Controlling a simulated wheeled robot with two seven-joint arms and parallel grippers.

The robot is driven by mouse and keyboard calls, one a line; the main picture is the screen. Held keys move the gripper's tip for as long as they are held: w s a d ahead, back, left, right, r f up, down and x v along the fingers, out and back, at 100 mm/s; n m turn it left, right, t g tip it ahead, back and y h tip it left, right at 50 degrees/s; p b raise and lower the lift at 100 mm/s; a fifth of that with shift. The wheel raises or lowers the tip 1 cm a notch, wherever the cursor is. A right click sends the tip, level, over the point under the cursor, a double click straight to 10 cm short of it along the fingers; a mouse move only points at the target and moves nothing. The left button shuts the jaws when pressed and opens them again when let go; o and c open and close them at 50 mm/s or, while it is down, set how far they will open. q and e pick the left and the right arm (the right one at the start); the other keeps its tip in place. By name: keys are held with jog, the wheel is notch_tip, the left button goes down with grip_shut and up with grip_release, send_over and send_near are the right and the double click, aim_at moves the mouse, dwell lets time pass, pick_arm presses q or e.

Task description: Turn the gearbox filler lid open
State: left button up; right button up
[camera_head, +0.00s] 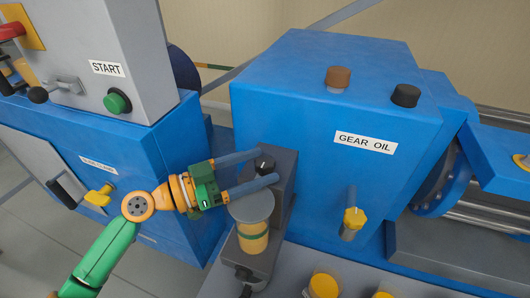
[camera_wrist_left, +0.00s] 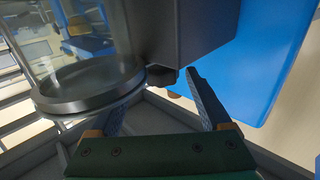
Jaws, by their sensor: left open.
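The blue gearbox housing (camera_head: 290,100) bears a "GEAR OIL" label. Two caps stand on its top, a brown one (camera_head: 338,78) and a black one (camera_head: 405,95); neither is labelled as the filler lid. Both look seated. My left gripper (camera_head: 268,166) is open, well to the left of and lower than these caps. Its fingers lie either side of a small black knob (camera_head: 264,162) on a dark grey block; I cannot tell whether they touch it. In the left wrist view a dark knob (camera_wrist_left: 165,78) shows near the open fingers. My right gripper is not in view.
A glass jar with yellow contents (camera_head: 253,238) stands just below the left gripper, and its rim is close in the wrist view (camera_wrist_left: 88,98). A yellow tap (camera_head: 353,220) sticks out of the gearbox front. A grey START box (camera_head: 120,60) stands at left.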

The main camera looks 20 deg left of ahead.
pick_arm(q)
jog(key=shift+p+x, duration=0.3)
jog(key=shift+x, duration=0.9)
jog(key=shift+a, duration=0.15)
jog(key=shift+c, duration=0.9)
jog(key=shift+f, duration=0.1)
grip_shut()
